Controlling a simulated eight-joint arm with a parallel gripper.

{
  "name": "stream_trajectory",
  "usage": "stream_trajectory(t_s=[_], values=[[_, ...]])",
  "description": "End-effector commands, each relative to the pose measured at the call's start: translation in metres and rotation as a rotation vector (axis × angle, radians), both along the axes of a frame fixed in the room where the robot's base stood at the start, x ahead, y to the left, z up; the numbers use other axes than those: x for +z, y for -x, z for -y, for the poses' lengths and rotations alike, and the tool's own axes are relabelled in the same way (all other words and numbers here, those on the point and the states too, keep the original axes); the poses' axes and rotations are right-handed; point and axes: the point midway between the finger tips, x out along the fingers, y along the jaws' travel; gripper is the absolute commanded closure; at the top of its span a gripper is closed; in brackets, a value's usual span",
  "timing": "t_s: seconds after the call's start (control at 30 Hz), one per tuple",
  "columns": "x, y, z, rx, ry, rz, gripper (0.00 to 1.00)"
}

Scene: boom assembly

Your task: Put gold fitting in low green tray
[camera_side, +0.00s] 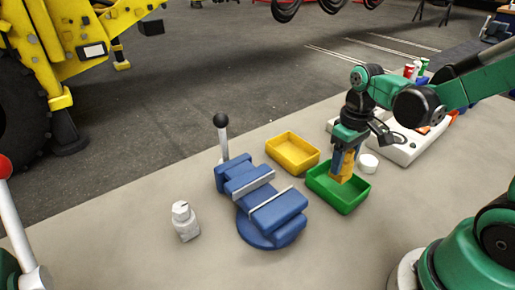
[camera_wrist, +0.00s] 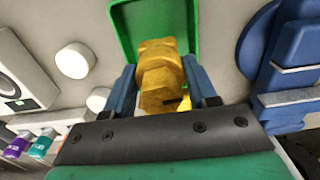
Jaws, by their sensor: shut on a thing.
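The gold fitting (camera_wrist: 160,75) sits between the two blue fingers of my gripper (camera_wrist: 163,92) in the wrist view. In the side view my gripper (camera_side: 343,165) points down over the low green tray (camera_side: 350,205), shut on the gold fitting (camera_side: 345,168). The fitting's lower end is at or inside the tray's opening; I cannot tell whether it touches the floor. The green tray also shows beyond the fitting in the wrist view (camera_wrist: 125,28).
A yellow tray (camera_side: 292,152) stands left of the green one. A white round piece (camera_side: 368,163) and a pale panel (camera_side: 402,143) lie right of the green tray.

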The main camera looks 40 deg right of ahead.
Motion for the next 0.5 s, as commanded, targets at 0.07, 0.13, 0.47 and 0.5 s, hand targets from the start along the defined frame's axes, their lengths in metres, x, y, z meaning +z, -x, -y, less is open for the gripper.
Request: stream_trajectory(t_s=[0.07,0.13,0.47,0.5], values=[[-0.002,0.0,0.0,0.0,0.0,0.0,1.0],[-0.004,0.0,0.0,0.0,0.0,0.0,1.0],[-0.013,0.0,0.0,0.0,0.0,0.0,1.0],[-0.015,0.0,0.0,0.0,0.0,0.0,1.0]])
